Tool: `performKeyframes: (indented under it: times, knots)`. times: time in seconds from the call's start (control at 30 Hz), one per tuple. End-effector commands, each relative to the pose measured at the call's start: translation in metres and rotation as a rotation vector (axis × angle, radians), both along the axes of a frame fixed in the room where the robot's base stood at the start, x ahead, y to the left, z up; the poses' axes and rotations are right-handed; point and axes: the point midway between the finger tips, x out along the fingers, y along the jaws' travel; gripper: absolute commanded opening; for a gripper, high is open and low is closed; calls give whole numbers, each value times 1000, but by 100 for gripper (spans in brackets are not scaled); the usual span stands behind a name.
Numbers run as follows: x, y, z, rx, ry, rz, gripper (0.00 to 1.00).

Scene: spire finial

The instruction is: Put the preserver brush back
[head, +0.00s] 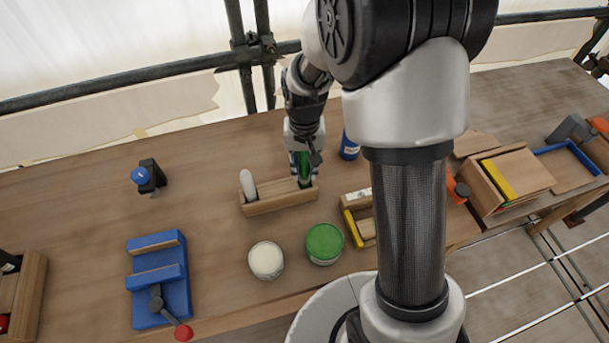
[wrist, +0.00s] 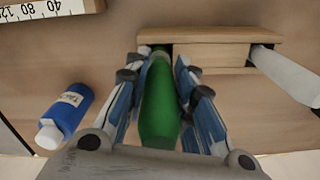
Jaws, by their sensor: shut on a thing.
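The preserver brush appears as a green handle (wrist: 160,112) in the wrist view, and part of it shows in the head view (head: 304,172). My gripper (head: 303,158) is shut on it, with fingers on both sides of the handle in the wrist view (wrist: 160,90). The brush points down, its lower end at the right slot of the wooden rack (head: 282,202). How deep it sits in the slot is hidden. A white-handled brush (head: 248,184) stands tilted in the rack's left slot; it also shows in the wrist view (wrist: 290,75).
A blue bottle (head: 349,147) stands close to my gripper. A green-lidded can (head: 325,242) and a cream-topped can (head: 266,259) stand in front of the rack. A blue vise (head: 160,285) is at left. Bare bench lies left of the rack.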

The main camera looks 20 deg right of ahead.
Motion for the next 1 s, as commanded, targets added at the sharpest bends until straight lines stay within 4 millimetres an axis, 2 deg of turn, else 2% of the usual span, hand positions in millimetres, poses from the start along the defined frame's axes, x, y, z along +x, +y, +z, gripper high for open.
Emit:
performKeyframes:
  times: [0.1,0.2,0.6,0.63,0.9,1.0]
  knots:
    - [-1,0,-23,0,4,0,0]
    - [-1,0,-35,0,3,0,0]
    - [-1,0,-39,1,2,0,0]
    - [-1,0,-38,1,2,0,25]
    - [0,0,-38,0,1,0,43]
    - [0,0,-38,0,1,0,43]
